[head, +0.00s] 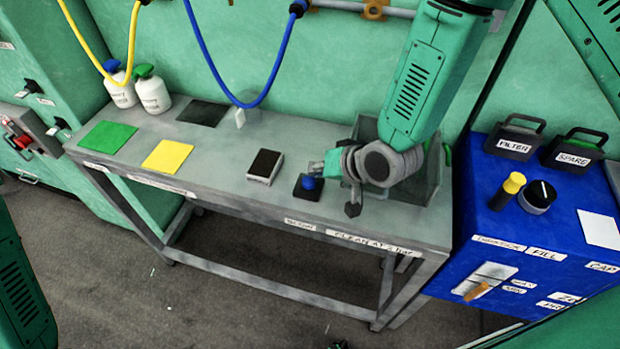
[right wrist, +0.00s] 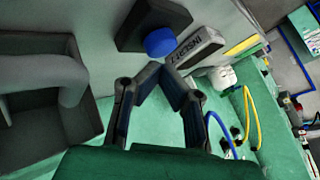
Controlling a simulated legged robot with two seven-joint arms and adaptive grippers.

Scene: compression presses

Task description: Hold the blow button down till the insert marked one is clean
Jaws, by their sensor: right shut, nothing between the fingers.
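The blow button is a blue dome (head: 308,183) on a dark square base, near the front edge of the grey bench. In the right wrist view the blue dome (right wrist: 160,42) is just beyond my fingertips. The insert (head: 265,165) is a block with a dark top and pale sides, left of the button. Its side reads "INSERT 1" in the right wrist view (right wrist: 200,50). My right gripper (head: 353,208) is just right of the button; its fingers meet, empty, in the right wrist view (right wrist: 157,72). Touch cannot be told. My left gripper is not in view.
The bench (head: 225,145) also holds a yellow mat (head: 168,156), a green mat (head: 108,136) and white bottles (head: 153,92). A grey open box (head: 425,180) stands behind my right wrist. A blue cabinet (head: 475,205) is at right. A blue hose (head: 275,75) hangs above.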

